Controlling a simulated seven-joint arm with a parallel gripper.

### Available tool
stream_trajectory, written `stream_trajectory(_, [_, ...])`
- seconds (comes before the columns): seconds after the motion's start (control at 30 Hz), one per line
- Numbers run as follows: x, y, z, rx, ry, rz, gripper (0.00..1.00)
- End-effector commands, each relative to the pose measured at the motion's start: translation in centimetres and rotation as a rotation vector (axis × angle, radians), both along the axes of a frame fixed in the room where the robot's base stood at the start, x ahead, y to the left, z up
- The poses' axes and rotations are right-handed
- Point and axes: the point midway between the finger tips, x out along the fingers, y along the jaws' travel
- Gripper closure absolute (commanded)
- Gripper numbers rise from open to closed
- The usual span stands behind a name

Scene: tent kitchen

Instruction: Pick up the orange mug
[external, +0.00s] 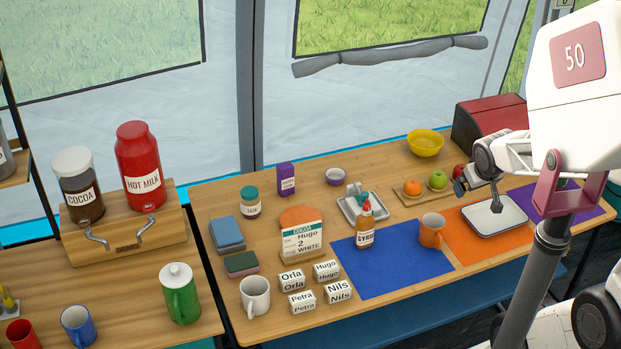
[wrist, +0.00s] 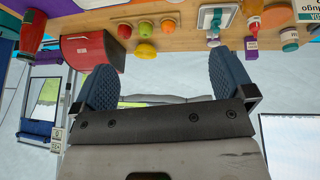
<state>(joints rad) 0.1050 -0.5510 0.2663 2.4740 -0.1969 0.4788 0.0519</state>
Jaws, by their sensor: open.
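The orange mug (external: 432,230) stands upright at the right edge of the blue mat (external: 385,275), beside the orange mat (external: 462,222). My gripper (external: 461,187) is above the table behind and to the right of the mug, partly hidden by my own arm. In the wrist view my gripper (wrist: 162,82) shows its two blue fingers wide apart with nothing between them. I cannot make out the mug for sure in the wrist view.
A syrup bottle (external: 365,228) stands left of the mug. A white tray (external: 495,216) lies on the orange mat to its right. Behind are a board with an orange (external: 412,187) and a green apple (external: 438,180), a yellow bowl (external: 425,143) and a red box (external: 485,125).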

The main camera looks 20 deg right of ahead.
Motion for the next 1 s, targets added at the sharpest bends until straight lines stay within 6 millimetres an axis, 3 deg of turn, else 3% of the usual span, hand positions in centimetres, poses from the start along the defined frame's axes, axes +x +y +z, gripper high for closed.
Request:
stream_trajectory(0.2, [4.1, -2.5, -4.6, -0.046, -0.121, 0.042, 0.0])
stream_trajectory(0.5, [7.9, -4.6, -10.8, -0.055, -0.295, 0.142, 0.0])
stream_trajectory(0.77, [9.3, -4.9, -16.2, 0.0, -0.442, 0.242, 0.0])
stream_trajectory(1.0, [8.8, -4.2, -20.7, 0.098, -0.579, 0.325, 0.0])
